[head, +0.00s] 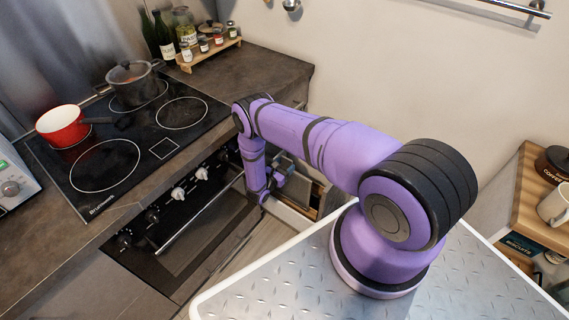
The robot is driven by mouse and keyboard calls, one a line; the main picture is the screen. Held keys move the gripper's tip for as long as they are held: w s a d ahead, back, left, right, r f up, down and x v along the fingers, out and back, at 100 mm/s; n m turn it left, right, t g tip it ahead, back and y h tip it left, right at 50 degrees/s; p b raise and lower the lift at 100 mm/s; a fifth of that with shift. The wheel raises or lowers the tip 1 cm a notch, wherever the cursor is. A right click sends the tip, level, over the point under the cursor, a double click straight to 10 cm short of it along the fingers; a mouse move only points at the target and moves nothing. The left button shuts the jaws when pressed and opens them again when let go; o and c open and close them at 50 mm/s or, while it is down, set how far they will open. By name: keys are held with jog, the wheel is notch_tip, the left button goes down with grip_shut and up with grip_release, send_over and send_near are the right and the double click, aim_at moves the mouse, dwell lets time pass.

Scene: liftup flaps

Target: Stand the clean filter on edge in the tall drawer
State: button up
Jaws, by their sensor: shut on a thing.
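A tall drawer (325,190) stands pulled out below the counter end, right of the oven, and my arm crosses in front of part of it. My gripper (266,196) hangs low at the drawer's left side, with its fingers mostly hidden behind my own wrist. It is shut on a thin greyish piece, seemingly the clean filter (286,163), of which only a little shows near the drawer opening. I cannot tell its tilt, or whether it touches the drawer's floor or walls.
The oven (190,225) with its bar handle is just left of the gripper. Above are the cooktop (150,125), a red pan (62,126), a dark pot (134,84) and a rack of bottles and jars (210,50). A wooden shelf (535,200) stands at right.

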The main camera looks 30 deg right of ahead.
notch_tip(320, 180, down, 9)
dwell(1.1)
jog(key=shift+f, duration=0.15)
jog(key=o, duration=1.1)
jog(key=v, duration=1)
jog(key=shift+s+a, duration=0.15)
jog(key=shift+a, duration=0.25)
